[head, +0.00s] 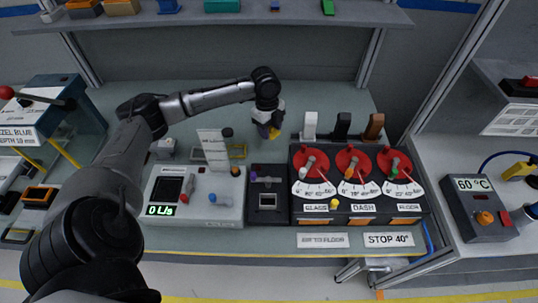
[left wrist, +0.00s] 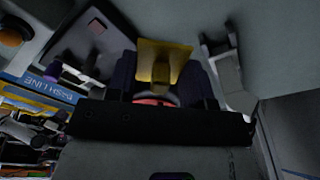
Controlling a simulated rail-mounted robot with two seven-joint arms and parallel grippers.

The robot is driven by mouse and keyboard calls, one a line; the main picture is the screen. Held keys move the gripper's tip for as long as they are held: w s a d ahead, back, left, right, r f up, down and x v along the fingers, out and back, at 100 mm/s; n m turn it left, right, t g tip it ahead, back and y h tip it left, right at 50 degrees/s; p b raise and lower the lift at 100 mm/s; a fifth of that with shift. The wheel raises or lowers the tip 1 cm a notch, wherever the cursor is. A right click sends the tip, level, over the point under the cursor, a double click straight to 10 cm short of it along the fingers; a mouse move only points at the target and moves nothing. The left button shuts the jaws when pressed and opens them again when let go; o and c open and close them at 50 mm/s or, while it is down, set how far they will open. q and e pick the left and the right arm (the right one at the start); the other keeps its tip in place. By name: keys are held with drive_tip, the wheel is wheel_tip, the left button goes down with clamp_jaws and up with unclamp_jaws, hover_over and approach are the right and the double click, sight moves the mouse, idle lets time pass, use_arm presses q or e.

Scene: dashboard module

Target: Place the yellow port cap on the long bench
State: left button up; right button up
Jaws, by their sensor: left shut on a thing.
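The yellow port cap (head: 275,134) shows as a small yellow patch at the tip of my left gripper (head: 269,128) in the head view. In the left wrist view the yellow cap (left wrist: 165,58) stands out between the two dark fingers of my left gripper (left wrist: 163,80), which is shut on it. A red part (left wrist: 155,101) shows just below the cap there. The gripper is over the back middle of the long bench (head: 325,100), apparently above its surface. The gripper hides part of the cap in the head view. My right gripper is not in view.
A display unit (head: 222,212) and a dark box with three red dials (head: 352,160) stand along the bench front. Three upright blocks (head: 342,125) stand behind the dials. A shelf (head: 240,18) overhangs the back. Bare bench lies behind the gripper.

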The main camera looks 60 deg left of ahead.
sight(270, 153)
use_arm(q)
drive_tip(key=shift+a+f, duration=0.2)
drive_tip(key=shift+f, duration=0.2)
wheel_tip(270, 153, down, 10)
drive_tip(key=shift+s+r+b, duration=0.1)
drive_tip(key=shift+r+b, duration=0.15)
drive_tip(key=shift+b, duration=0.65)
drive_tip(key=o, duration=0.9)
